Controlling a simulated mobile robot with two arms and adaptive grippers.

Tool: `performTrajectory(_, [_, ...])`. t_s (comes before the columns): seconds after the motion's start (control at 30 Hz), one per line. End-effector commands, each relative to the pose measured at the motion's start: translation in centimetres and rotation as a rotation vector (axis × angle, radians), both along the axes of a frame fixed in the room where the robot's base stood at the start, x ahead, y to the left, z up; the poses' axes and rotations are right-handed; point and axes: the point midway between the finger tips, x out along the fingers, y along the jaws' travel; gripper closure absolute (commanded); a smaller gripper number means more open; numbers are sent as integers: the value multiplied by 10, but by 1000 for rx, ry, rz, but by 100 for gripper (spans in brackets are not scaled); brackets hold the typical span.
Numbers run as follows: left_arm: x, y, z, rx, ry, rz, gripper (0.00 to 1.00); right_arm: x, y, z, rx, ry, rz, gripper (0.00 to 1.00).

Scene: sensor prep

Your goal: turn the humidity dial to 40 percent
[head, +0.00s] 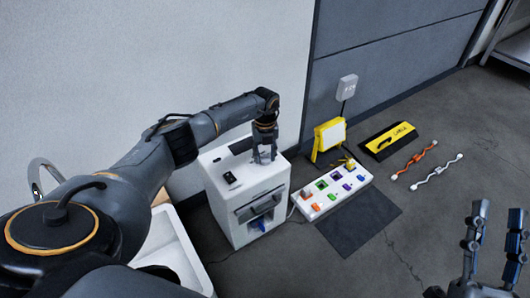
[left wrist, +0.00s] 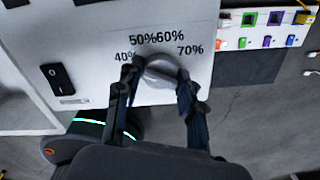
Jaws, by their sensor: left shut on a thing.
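The humidity dial (left wrist: 163,70) is a round grey knob on the white top of a box-shaped device (head: 228,212). Labels for 40, 50, 60 and 70 percent curve around its far side in the left wrist view. My left gripper (left wrist: 160,78) is shut on the dial, one finger on each side. Which mark the dial points at I cannot tell. In the head view my left gripper (head: 264,158) comes down on the device's top and hides the dial. My right gripper (head: 494,240) is at the lower right, fingers apart, empty and away from the device.
A black rocker switch (left wrist: 57,78) sits left of the dial. A white strip with coloured sockets (head: 333,191) and a dark mat (head: 355,224) lie right of the device. A yellow lamp (head: 329,136), a yellow-black case (head: 390,141) and two sensor-like rods (head: 436,176) lie beyond.

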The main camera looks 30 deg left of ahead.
Motion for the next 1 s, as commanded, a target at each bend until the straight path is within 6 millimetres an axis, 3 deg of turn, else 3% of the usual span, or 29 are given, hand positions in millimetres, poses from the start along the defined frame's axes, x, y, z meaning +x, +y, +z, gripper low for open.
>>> performTrajectory(0.57, [0, 0, 0, 1, -1, 22, 93, 6, 0, -9, -17, 59, -4, 63])
performTrajectory(0.6, [0, 0, 0, 1, -1, 22, 58, 6, 0, -9, -17, 59, -4, 63])
performTrajectory(0.7, [0, 0, 0, 1, -1, 22, 38, 6, 0, -9, -17, 59, -4, 63])
performTrajectory(1.0, [0, 0, 1, 0, 0, 20, 38, 5, 0, -9, -16, 56, -4, 63])
